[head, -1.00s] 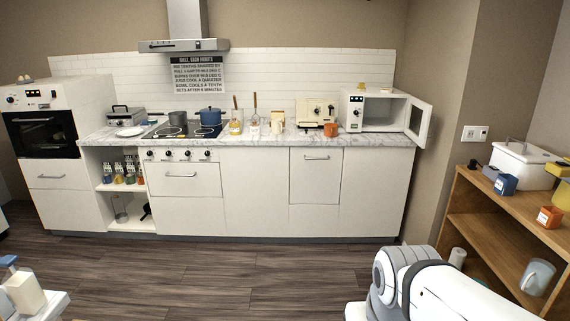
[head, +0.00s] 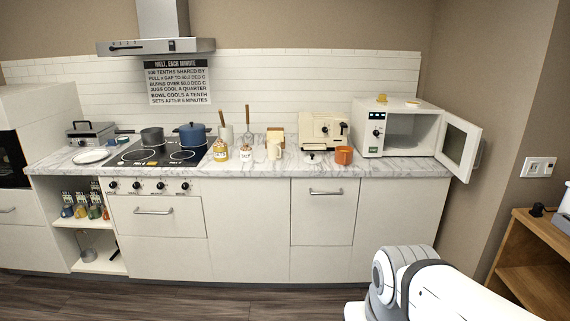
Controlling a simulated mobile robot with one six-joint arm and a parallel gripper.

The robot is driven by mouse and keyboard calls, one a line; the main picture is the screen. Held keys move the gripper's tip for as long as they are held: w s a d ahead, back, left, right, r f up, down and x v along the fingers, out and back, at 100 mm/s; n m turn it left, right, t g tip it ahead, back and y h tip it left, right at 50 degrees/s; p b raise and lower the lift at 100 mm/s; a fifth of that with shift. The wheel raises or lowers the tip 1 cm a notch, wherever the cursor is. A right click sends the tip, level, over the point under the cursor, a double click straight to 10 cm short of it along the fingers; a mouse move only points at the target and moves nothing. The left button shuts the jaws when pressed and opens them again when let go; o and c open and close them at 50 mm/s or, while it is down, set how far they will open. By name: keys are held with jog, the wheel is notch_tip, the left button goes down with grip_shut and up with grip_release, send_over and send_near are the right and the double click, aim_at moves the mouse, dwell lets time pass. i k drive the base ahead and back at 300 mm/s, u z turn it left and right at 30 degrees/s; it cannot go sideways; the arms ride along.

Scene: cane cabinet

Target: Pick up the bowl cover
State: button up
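A small pale, round, flat piece with a dark knob, which looks like the bowl cover (head: 312,158), lies on the marble counter (head: 380,168) left of an orange cup (head: 344,155). It is too small for me to be sure what it is. No bowl is clearly visible. Part of my arm shows at the bottom right, well in front of the cabinets. My gripper is outside the view.
A white microwave (head: 370,128) with its door (head: 460,145) swung open stands at the counter's right end. A wooden shelf (head: 540,262) is at right. Floor before the cabinets is clear.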

aim_at(312, 159)
jog(key=i, duration=3.25)
jog(key=z, duration=0.05)
